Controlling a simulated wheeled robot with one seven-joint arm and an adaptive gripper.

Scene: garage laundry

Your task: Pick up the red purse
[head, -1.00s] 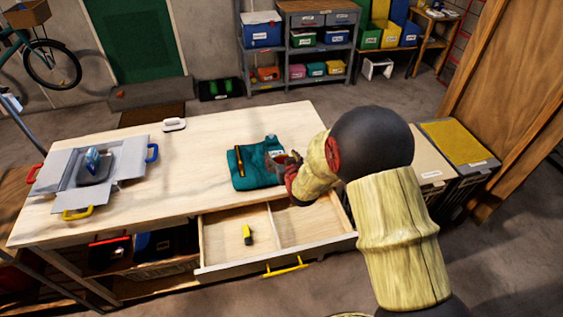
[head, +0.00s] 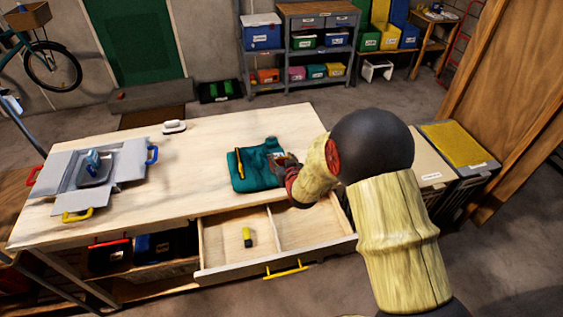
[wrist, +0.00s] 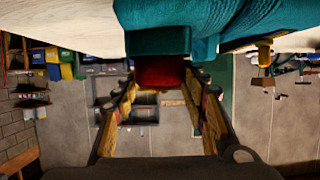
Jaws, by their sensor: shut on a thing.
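A small red item, apparently the red purse (wrist: 160,74), sits between the fingertips of my gripper (wrist: 164,80) in the wrist view. My gripper is shut on it. In the head view my gripper (head: 284,161) is at the right edge of a folded teal cloth (head: 262,176) on the table, and the purse cannot be made out there. In the wrist view the teal cloth (wrist: 190,20) lies right beside the purse and hides part of it. I cannot tell whether the purse is clear of the cloth.
A yellow-and-black tool (head: 239,163) lies on the cloth's left side. Below, an open drawer (head: 222,262) holds a small yellow-and-black item (head: 247,236). A grey open box (head: 60,180) stands at the table's left. The table (head: 195,160) between is mostly clear.

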